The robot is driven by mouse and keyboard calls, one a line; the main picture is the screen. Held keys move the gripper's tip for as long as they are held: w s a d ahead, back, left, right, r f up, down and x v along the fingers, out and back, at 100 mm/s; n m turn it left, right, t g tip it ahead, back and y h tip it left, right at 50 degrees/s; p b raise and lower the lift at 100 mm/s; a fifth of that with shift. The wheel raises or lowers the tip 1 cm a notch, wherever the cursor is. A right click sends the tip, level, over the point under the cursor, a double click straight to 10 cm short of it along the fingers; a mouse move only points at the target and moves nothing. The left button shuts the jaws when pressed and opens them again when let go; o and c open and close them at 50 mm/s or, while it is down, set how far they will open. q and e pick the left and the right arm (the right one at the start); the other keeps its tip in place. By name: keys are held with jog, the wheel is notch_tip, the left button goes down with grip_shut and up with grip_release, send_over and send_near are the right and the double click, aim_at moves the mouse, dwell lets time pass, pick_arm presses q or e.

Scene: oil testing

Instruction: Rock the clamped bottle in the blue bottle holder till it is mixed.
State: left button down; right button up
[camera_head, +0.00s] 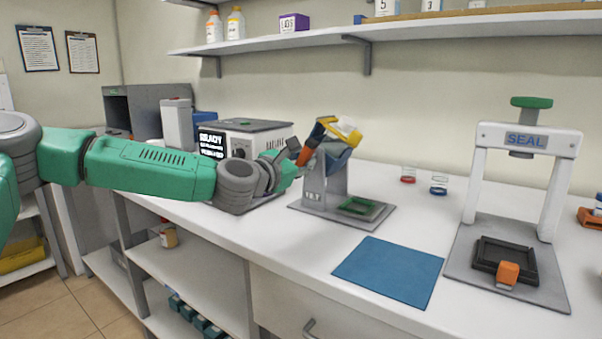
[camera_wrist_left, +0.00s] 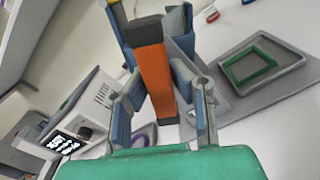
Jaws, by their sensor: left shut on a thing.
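The blue bottle holder (camera_head: 336,159) hangs tilted on a grey stand (camera_head: 328,187) in the middle of the bench. A yellow clamp (camera_head: 350,133) lies across its upper end. An orange handle (camera_head: 312,140) sticks out on its left side; the handle also shows large in the left wrist view (camera_wrist_left: 159,85). My left gripper (camera_head: 295,163) is shut on this handle, with one finger on each side of it in the wrist view (camera_wrist_left: 163,108). The bottle is mostly hidden by the holder and clamp, and its contents cannot be made out. My right gripper is out of view.
A grey tester with a screen (camera_head: 242,145) stands close behind my left arm. A green frame (camera_head: 360,208) lies on the stand's base. A blue mat (camera_head: 389,271) lies in front, and a white SEAL press (camera_head: 562,185) stands at the right. Two small dishes sit behind.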

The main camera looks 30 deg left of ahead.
pick_arm(q)
jog(key=shift+d+f, duration=0.1)
jog(key=shift+f, duration=0.1)
jog(key=n+b, duration=0.4)
jog(key=b, duration=0.1)
jog(key=shift+f+n, duration=0.25)
jog(key=shift+n, duration=0.05)
jog(key=shift+r+n+b, duration=0.25)
jog(key=shift+n+b, duration=0.2)
jog(key=shift+n, duration=0.05)
jog(key=shift+r, duration=0.1)
